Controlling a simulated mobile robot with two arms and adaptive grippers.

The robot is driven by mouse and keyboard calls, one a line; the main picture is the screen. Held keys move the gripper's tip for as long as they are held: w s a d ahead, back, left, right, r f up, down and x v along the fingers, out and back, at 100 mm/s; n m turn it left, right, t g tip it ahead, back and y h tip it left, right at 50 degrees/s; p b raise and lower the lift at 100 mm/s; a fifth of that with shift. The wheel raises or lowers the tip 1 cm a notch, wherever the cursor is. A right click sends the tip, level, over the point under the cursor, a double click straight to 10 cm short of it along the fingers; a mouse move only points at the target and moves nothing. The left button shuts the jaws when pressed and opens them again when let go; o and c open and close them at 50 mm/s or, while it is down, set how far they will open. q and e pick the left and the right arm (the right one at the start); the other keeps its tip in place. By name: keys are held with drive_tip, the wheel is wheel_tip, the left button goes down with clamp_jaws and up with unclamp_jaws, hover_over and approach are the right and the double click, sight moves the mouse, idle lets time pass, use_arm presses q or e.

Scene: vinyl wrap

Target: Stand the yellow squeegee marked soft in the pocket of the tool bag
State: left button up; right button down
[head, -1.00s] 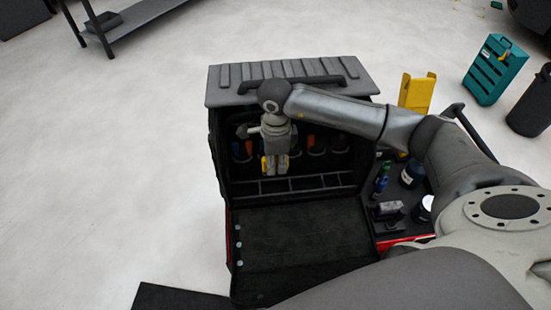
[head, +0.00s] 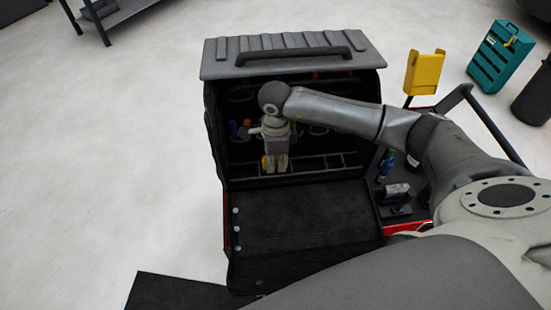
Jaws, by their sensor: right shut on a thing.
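The black tool bag (head: 300,212) stands open in the middle of the head view, with its front flap laid down. Inside it are loops at the back and a divided row of pockets (head: 318,165) along the lower part. My right gripper (head: 275,168) reaches into the bag's opening, pointing down at the left part of this row. It is shut on the yellow squeegee (head: 267,163), of which only a small yellow part shows between and beside the fingers. The soft marking cannot be read. Whether the squeegee's lower end is inside a pocket cannot be told. My left gripper is not in view.
The bag's grey ribbed top with a dark handle (head: 295,53) overhangs the opening. A red-edged cart with bottles (head: 387,165) is at the right. A yellow holder (head: 424,72), a teal case (head: 501,53) and a dark bin (head: 535,97) are beyond it.

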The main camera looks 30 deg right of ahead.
drive_tip(key=shift+f+b, duration=0.15)
drive_tip(key=shift+b, duration=0.45)
idle(1.1)
drive_tip(key=shift+f+b, duration=0.65)
drive_tip(key=shift+b, duration=0.1)
idle(0.4)
drive_tip(key=c, duration=1.3)
unclamp_jaws()
drive_tip(key=shift+w, duration=0.1)
drive_tip(key=shift+w+r, duration=0.15)
drive_tip(key=shift+r, duration=0.4)
drive_tip(key=r, duration=1.1)
drive_tip(key=shift+s, duration=0.3)
